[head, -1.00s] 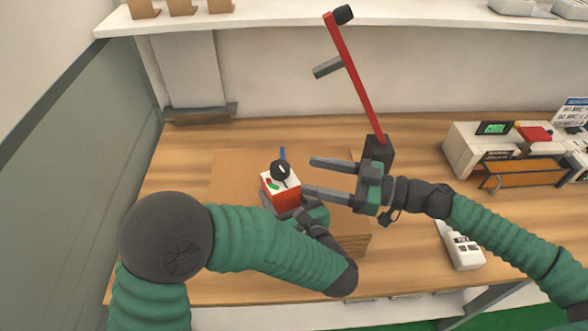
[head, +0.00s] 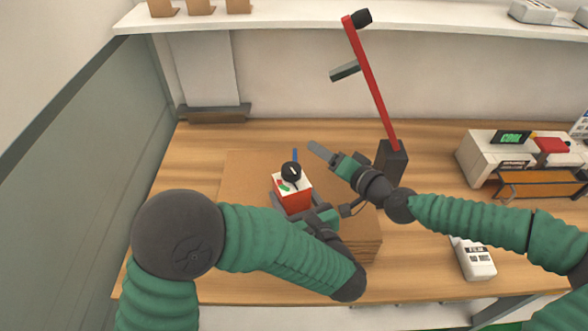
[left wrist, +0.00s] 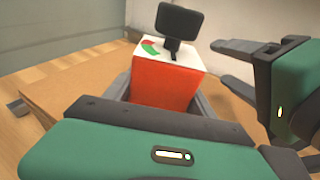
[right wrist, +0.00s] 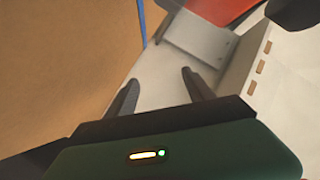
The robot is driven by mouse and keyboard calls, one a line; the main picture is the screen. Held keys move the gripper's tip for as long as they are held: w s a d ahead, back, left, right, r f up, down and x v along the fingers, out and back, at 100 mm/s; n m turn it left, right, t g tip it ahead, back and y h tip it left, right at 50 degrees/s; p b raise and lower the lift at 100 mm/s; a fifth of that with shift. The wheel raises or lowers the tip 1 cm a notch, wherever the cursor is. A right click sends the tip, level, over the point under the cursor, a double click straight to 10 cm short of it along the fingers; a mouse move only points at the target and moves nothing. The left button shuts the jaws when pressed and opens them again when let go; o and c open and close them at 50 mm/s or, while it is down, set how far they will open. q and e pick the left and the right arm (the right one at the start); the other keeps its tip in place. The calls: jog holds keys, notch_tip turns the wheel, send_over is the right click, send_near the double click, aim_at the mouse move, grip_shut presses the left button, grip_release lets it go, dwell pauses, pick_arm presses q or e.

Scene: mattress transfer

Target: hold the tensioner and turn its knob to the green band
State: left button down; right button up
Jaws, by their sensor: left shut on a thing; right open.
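The tensioner is a red box (head: 293,195) with a white top and a black knob (head: 291,170). My left gripper (head: 301,212) is shut on its lower part, one finger on each side in the left wrist view (left wrist: 165,85). A green band (left wrist: 151,48) with a red patch beside it shows on the white top. The knob stands above the top; I cannot tell where its pointer lies against the band. My right gripper (head: 323,152) is open and empty, right of the knob and apart from it. Its two spread fingers show in the left wrist view (left wrist: 243,66).
A brown stack (head: 240,190) lies on the wooden table under my left arm. A red lever on a dark block (head: 391,160) stands just behind my right gripper. A white keypad device (head: 474,258) and a white machine (head: 490,160) are at the right.

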jog(key=shift+w+d+m+t+h, duration=0.35)
jog(key=shift+d+t+h, duration=0.1)
jog(key=shift+d, duration=0.15)
jog(key=shift+w+d+m+t+h, duration=0.35)
jog(key=shift+d+t, duration=0.1)
jog(key=shift+d, duration=0.1)
jog(key=s+r+n+y, duration=0.3)
jog(key=r+n+y, duration=0.15)
jog(key=r, duration=0.35)
jog(key=s+r+n+y, duration=0.2)
jog(key=r+n+y, duration=0.2)
jog(key=r+y, duration=0.3)
jog(key=n+g, duration=1.4)
send_near(292, 171)
jog(key=a, duration=0.3)
jog(key=w+a, duration=0.1)
jog(key=a, duration=0.2)
jog(key=a+f, duration=0.1)
jog(key=a, duration=0.3)
jog(key=shift+w, duration=0.15)
